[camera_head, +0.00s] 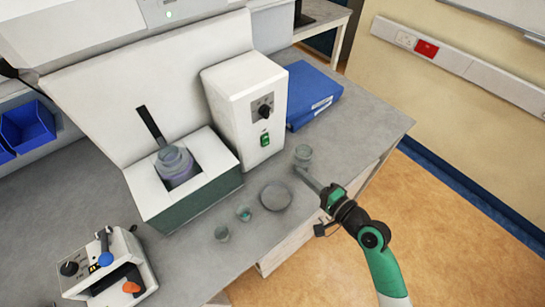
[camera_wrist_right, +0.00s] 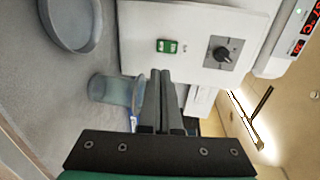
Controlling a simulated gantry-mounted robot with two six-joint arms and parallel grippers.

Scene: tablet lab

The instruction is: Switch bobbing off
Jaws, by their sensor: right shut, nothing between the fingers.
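A white control box (camera_head: 243,103) stands at the back of the bench, with a black rotary knob (camera_head: 265,107) above a small green rocker switch (camera_head: 265,139) on its front. In the right wrist view the switch (camera_wrist_right: 166,46) and knob (camera_wrist_right: 221,54) face the camera. I cannot tell which way the rocker is pressed. Left of the box is a tester with a dark arm and a grey-violet vessel (camera_head: 178,168) in its white housing. My right gripper (camera_head: 302,173) is shut and empty, in front of and right of the box, apart from the switch. My left gripper is not in view.
A clear beaker (camera_head: 303,153) is close to my right gripper's tips. A round dish (camera_head: 276,197) and two small cups (camera_head: 243,213) lie along the front edge. Blue binders (camera_head: 312,97) are right of the box. A device with levers (camera_head: 105,268) is front left.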

